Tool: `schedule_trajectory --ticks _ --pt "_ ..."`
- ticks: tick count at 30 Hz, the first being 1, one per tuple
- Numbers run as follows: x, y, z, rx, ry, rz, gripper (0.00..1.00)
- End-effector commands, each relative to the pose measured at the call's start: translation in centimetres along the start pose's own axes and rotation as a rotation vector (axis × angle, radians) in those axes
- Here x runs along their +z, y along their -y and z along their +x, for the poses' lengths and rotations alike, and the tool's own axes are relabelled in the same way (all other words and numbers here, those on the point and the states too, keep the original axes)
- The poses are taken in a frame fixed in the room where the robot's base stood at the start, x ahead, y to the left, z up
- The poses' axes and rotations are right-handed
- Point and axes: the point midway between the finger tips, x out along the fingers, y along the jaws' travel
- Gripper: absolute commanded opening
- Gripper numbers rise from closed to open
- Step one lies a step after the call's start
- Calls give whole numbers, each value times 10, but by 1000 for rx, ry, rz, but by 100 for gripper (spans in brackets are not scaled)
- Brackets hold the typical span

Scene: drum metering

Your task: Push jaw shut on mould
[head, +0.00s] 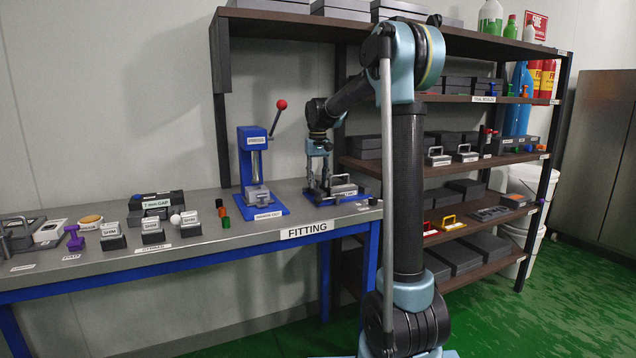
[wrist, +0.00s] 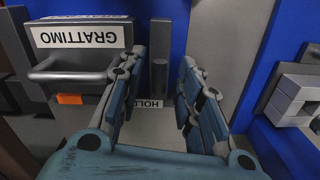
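The mould, a dark block with a grey bar handle and a white GRATTIMO label (wrist: 78,36), is at the left of the wrist view. In the head view its handled block (head: 343,188) sits on a blue-based fixture (head: 322,199) at the bench's right end. A grey upright post (wrist: 159,62), apparently part of the jaw, stands just right of the mould; I cannot tell whether the jaw touches it. My gripper (wrist: 158,72) is open, its fingers either side of the post's line, with gaps visible. It also shows above the fixture in the head view (head: 318,176). The fingers hide part of the fixture.
A blue press (head: 253,165) with a red-knobbed lever stands close left of the fixture; grey blocks (wrist: 297,97) show right in the wrist view. Small labelled blocks (head: 152,230) fill the bench's left. Shelves (head: 480,100) stand behind and right.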

Motion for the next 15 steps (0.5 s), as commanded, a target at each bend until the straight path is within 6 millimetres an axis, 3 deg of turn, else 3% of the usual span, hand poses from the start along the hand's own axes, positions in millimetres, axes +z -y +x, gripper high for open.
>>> schedule_trajectory --ticks 7,15 --pt "0 0 -20 0 0 0 32" --pt "-1 0 -71 0 1 0 32"
